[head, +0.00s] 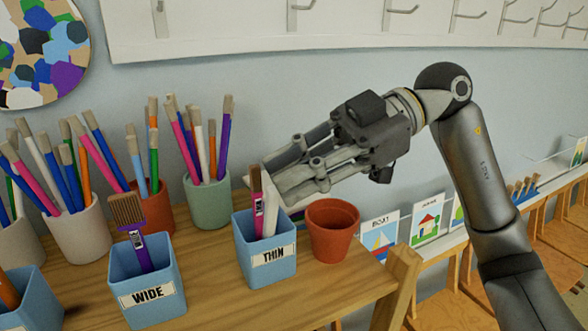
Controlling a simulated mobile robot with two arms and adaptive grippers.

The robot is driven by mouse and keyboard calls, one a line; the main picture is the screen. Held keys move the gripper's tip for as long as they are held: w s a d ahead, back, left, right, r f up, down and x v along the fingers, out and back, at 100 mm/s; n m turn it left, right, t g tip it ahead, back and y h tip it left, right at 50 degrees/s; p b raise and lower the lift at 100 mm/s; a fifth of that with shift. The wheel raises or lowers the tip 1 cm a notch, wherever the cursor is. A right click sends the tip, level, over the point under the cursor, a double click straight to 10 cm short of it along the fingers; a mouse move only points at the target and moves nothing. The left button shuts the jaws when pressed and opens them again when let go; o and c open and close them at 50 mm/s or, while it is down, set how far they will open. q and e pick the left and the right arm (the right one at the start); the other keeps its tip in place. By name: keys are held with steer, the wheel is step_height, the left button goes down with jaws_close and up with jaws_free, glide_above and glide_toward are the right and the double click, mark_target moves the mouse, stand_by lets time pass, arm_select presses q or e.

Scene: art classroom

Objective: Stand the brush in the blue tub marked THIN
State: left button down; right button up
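The blue tub marked THIN (270,268) stands on the wooden table, left of a terracotta pot. The tub's bottom is hidden. My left gripper is out of view.
A blue tub marked WIDE (146,313) holds a wide brush (135,228). The empty terracotta pot (333,246) is close right of the THIN tub. A green pot (208,213) and other brush-filled pots stand behind left. Picture cards (426,218) line the ledge at right.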

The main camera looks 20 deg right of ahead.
steer(key=o, duration=0.3)
steer(key=v, duration=1.2)
stand_by(0.8)
